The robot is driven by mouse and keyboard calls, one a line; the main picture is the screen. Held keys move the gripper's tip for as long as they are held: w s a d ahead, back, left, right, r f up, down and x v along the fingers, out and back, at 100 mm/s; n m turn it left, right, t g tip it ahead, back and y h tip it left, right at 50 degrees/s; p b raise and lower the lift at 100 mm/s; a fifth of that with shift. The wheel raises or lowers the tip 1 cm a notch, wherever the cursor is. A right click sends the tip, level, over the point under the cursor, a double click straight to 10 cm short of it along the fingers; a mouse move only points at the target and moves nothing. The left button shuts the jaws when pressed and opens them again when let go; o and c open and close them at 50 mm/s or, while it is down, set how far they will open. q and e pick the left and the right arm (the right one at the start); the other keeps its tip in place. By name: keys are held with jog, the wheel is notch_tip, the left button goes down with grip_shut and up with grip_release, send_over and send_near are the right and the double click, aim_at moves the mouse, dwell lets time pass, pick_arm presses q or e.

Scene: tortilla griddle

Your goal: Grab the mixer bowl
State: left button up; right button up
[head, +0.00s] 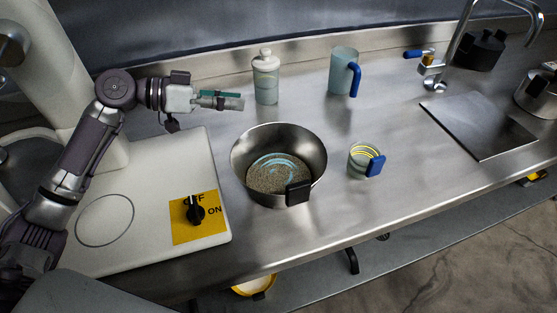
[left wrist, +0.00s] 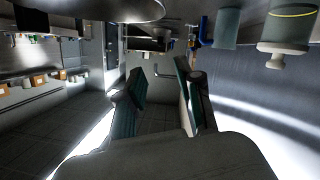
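The mixer bowl (head: 308,150) is a round steel bowl with a black block-shaped handle at its front right. It stands on the steel counter and holds a grainy grey-brown mass with a pale blue ring. My left gripper (head: 222,101) is behind and left of the bowl, apart from it, with its fingers pointing right. In the left wrist view the two teal finger pads (left wrist: 160,98) stand apart with nothing between them. A shiny curved steel surface at the top of that view looks like the bowl (left wrist: 132,9). My right gripper is not in view.
A lidded jar (head: 266,80) stands just beyond my left fingertips. A blue-handled jug (head: 342,72) is at the back, and a small blue-handled cup (head: 358,161) is right of the bowl. A white mixer base (head: 150,160) with an OFF/ON knob (head: 196,210) lies left.

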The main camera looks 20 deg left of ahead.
pick_arm(q)
send_near(266, 129)
jog(key=w+d, duration=0.1)
jog(key=d, duration=0.1)
jog(key=p+x, duration=0.1)
jog(key=x, duration=0.1)
jog(key=p+x, duration=0.1)
jog(key=x, duration=0.1)
jog(key=p+x, duration=0.1)
jog(key=x, duration=0.2)
jog(key=shift+w+a+f, duration=0.1)
jog(key=shift+w+f, duration=0.05)
jog(key=shift+f, duration=0.15)
jog(key=shift+w+d+f, duration=0.2)
jog(key=shift+d, duration=0.1)
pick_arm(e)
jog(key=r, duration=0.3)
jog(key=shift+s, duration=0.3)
pick_arm(q)
grip_shut()
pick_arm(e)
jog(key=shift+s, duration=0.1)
